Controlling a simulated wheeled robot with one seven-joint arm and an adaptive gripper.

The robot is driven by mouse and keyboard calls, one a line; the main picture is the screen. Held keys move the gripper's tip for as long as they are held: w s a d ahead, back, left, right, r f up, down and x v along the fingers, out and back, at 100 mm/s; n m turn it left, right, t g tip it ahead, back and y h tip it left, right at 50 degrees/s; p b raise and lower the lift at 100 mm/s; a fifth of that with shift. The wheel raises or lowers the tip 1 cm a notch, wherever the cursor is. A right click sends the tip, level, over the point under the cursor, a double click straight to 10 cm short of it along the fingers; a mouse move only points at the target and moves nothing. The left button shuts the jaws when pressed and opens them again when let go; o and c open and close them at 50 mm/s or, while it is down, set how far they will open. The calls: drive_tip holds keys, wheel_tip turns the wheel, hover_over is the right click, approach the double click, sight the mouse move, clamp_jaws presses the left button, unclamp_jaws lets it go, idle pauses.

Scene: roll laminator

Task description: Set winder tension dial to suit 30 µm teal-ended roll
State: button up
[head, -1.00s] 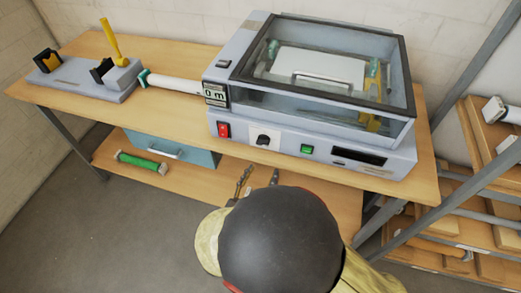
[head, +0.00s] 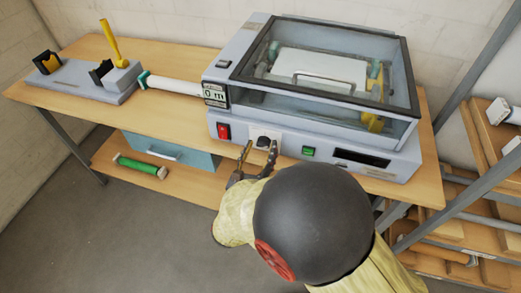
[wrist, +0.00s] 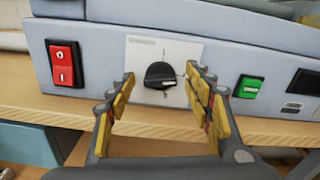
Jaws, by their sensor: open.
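The dial (head: 263,141) is a black knob on a white plate (wrist: 184,49) on the front of the grey laminator (head: 395,160). In the wrist view the knob (wrist: 160,74) has a pale mark at its right side; the plate's print is too small to read. My gripper (wrist: 162,84) is open, with its fingers left and right of the knob in the picture and no clear contact. In the head view my gripper (head: 260,152) is just in front of the dial. A white roll with a teal end (head: 172,84) lies on the bench left of the laminator.
A red rocker switch (wrist: 65,64) is left of the dial and a green switch (wrist: 249,88) is right of it. The bench edge (wrist: 150,122) runs below. A green roll (head: 140,166) lies on the lower shelf beside a teal box (head: 190,157).

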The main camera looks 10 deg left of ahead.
drive_tip(key=c, duration=0.4)
drive_tip(key=c, duration=0.7)
drive_tip(key=shift+c, duration=0.3)
